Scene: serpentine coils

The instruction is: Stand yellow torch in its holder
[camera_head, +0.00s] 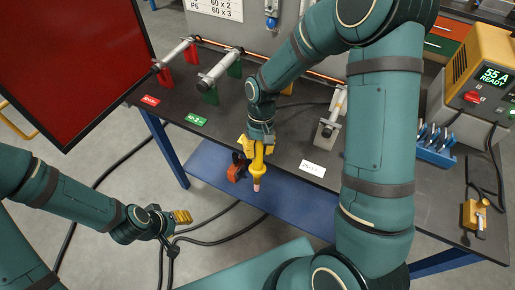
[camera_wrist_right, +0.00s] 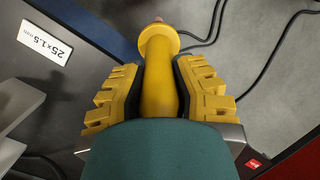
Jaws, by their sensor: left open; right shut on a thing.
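The yellow torch (camera_head: 258,168) has a flange and a copper-coloured tip. It hangs nearly upright, tip down, from my right gripper (camera_head: 258,147), in front of the table's front edge. In the right wrist view, the torch (camera_wrist_right: 158,75) lies between the yellow ridged fingers of my right gripper (camera_wrist_right: 159,90), which is shut on it. A small yellow fixture (camera_head: 475,214) at the table's right front may be the holder; I cannot tell for sure. It is well to the right of the torch. My left gripper (camera_head: 181,217) is open and empty, low at the left, over the floor.
The dark table (camera_head: 282,135) carries metal tubes on red (camera_head: 163,75) and green (camera_head: 209,92) stands. A grey stand (camera_head: 328,127), blue rack (camera_head: 435,145) and yellow power unit (camera_head: 478,80) are to the right. A red panel (camera_head: 70,60) stands left. Cables lie on the floor.

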